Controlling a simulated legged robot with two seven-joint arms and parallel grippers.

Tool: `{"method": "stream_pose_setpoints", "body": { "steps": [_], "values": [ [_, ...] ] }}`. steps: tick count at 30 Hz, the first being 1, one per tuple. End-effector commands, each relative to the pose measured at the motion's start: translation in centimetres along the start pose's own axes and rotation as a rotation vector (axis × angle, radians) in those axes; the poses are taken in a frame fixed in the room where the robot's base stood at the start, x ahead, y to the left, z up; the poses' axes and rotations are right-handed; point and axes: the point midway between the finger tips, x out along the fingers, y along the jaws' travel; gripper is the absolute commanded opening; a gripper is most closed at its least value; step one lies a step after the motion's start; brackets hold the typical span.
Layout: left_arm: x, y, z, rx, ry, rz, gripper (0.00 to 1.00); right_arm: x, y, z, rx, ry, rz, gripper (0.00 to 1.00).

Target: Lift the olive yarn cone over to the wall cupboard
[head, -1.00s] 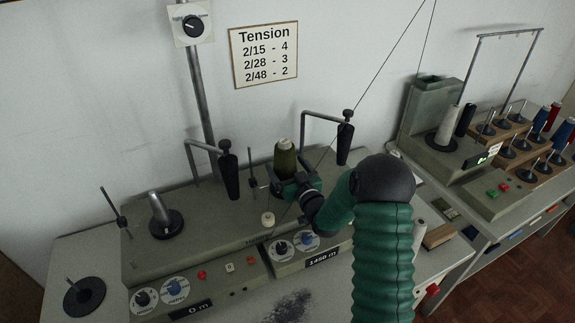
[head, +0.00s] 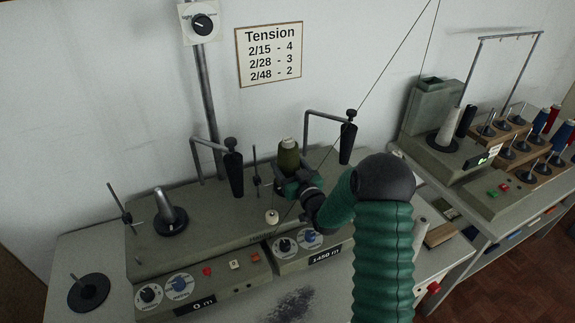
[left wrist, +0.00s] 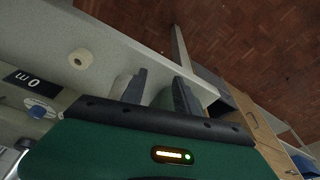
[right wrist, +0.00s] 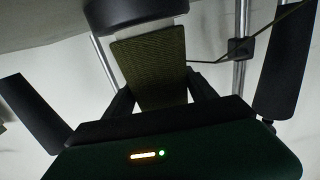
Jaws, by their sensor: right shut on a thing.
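The olive yarn cone (head: 289,154) stands upright at the winding machine, its lower part hidden behind my right gripper (head: 292,186) in the head view. In the right wrist view the ribbed olive cone (right wrist: 152,65) lies between the two fingers, which are shut on it. A black round disc (right wrist: 130,12) is at its wide end; I cannot tell whether the cone rests on it. My left gripper (left wrist: 160,85) shows only in its wrist view, with its fingers apart and nothing seen gripped. The wall cupboard is not in view.
The grey winding machine (head: 190,240) has upright posts and dark tensioners (head: 235,174) close beside the cone. A small cream spool (head: 272,217) is in front. A second machine (head: 432,105) and a spool rack (head: 515,155) stand right. Threads cross above.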

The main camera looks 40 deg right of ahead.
Motion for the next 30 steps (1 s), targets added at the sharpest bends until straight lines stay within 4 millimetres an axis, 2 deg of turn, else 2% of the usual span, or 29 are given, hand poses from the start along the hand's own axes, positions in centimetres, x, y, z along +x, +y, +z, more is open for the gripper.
{"method": "stream_pose_setpoints", "body": {
  "steps": [5, 8, 24, 30],
  "values": [
    [-0.2, 0.0, 0.0, 0.0, 0.0, 0.0, 0.36, 0.0, 0.0, -1.2, -0.001, 0.001, 0.0, 0.19],
    [-0.4, 0.0, -0.1, 0.0, 0.0, 0.0, 0.36, 0.0, 0.0, -2.9, -0.003, 0.004, 0.0, 0.18],
    [-1.8, 0.0, -0.4, 0.0, 0.0, 0.0, 0.36, 0.0, 0.0, -15.7, -0.003, 0.005, 0.0, 0.18],
    [-2.0, 0.0, -0.5, 0.0, 0.0, 0.0, 0.36, 0.0, 0.0, -17.9, -0.002, 0.002, -0.001, 0.18]
  ]
}}
